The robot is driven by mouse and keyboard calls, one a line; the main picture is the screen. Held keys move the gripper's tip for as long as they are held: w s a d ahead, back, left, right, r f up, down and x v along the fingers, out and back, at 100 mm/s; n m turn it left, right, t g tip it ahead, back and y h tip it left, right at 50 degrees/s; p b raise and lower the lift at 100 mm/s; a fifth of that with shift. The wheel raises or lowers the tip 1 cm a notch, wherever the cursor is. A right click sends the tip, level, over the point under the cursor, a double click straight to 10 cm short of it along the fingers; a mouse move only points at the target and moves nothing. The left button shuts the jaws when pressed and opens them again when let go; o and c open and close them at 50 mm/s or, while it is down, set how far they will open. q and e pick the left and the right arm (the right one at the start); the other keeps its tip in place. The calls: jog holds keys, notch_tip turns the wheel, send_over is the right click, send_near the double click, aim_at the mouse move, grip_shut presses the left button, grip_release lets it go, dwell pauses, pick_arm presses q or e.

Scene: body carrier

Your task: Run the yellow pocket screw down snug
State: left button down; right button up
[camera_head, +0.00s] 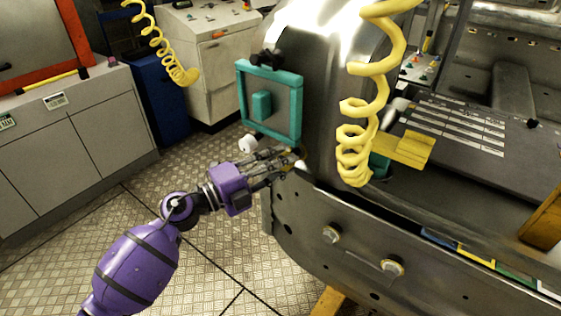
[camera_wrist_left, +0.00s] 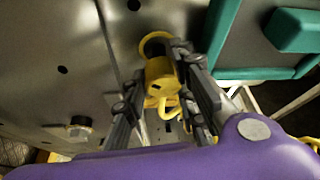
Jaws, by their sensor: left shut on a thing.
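The yellow pocket screw (camera_wrist_left: 160,76) shows in the left wrist view as a yellow knob between my left fingers, in front of a yellow ring on the grey metal body. My left gripper (camera_head: 292,160) reaches in from the left in the head view to the edge of the body, just below the teal frame. In the left wrist view its dark fingers (camera_wrist_left: 158,70) are closed on the knob from both sides. The fingers mostly hide the screw in the head view. How far it is seated cannot be told. My right gripper is not in view.
A teal frame (camera_head: 270,135) stands close above my left gripper. Yellow coiled hoses (camera_head: 355,140) hang in front of the body. The carrier's metal side plate (camera_head: 350,247) with bolts lies to the right. Grey cabinets (camera_head: 70,140) stand at the left, with open floor between.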

pick_arm(q)
jog(key=shift+s+d+f, duration=0.1)
jog(key=shift+s+f, duration=0.1)
jog(key=shift+f, duration=0.25)
jog(key=c, duration=1.5)
grip_release()
jog(key=shift+c, duration=0.2)
jog(key=shift+r, duration=0.25)
jog(key=r+v, duration=0.1)
jog(key=v, duration=1.1)
jog(key=shift+f, duration=0.5)
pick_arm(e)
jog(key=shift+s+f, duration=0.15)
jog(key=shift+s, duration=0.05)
pick_arm(q)
jog(key=shift+w, duration=0.1)
